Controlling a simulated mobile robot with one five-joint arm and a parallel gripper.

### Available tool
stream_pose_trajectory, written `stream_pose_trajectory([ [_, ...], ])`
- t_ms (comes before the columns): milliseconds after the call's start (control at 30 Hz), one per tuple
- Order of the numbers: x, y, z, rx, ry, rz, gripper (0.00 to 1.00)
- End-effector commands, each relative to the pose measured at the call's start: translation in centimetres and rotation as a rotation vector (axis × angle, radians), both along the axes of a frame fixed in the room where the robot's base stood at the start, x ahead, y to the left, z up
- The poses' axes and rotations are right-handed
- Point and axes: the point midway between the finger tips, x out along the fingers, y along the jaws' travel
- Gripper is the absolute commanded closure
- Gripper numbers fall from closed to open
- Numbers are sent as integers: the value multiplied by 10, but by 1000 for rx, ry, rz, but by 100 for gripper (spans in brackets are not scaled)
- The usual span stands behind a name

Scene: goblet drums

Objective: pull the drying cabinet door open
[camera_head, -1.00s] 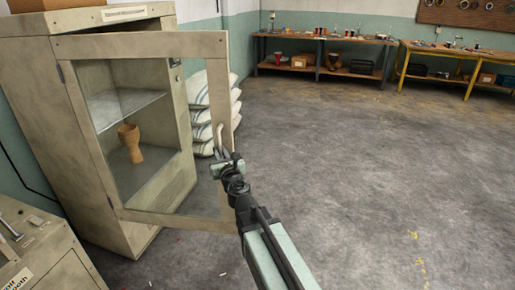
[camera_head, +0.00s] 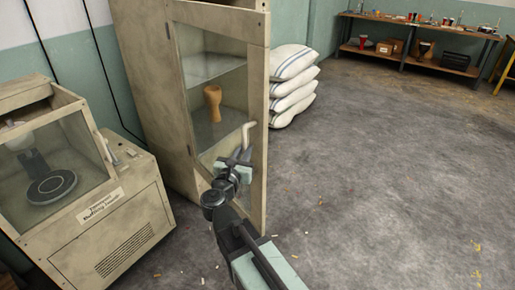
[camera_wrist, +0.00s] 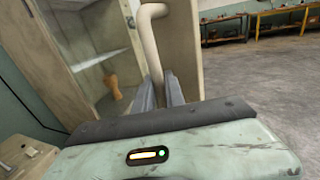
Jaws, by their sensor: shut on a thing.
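The drying cabinet (camera_head: 140,60) is beige and stands left of centre in the head view. Its glazed door (camera_head: 257,75) is hinged at its left side and stands swung out from the body. The door's pale bent handle (camera_head: 248,130) is near its free right edge. My gripper (camera_head: 240,162) is shut on this handle, its fingers around the lower part. In the wrist view the handle (camera_wrist: 152,40) rises from between my fingers (camera_wrist: 160,92), which hide its lower end. A tan goblet drum (camera_head: 212,105) stands on a shelf inside, seen through the glass.
A beige buffing booth (camera_head: 110,240) stands close at the left, in front of the cabinet. White sacks (camera_head: 293,85) are stacked behind the door's free edge. A workbench (camera_head: 420,35) is at the back wall. The floor (camera_head: 390,170) at the right is open.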

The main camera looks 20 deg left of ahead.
Motion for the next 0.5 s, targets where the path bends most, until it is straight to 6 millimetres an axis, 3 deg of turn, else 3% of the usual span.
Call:
stream_pose_trajectory([
  [400, 0, 0, 0, -1, 0, -3, 100],
  [433, 0, 0, 0, -1, 0, -3, 80],
  [500, 0, 0, 0, -1, 0, -3, 64],
])
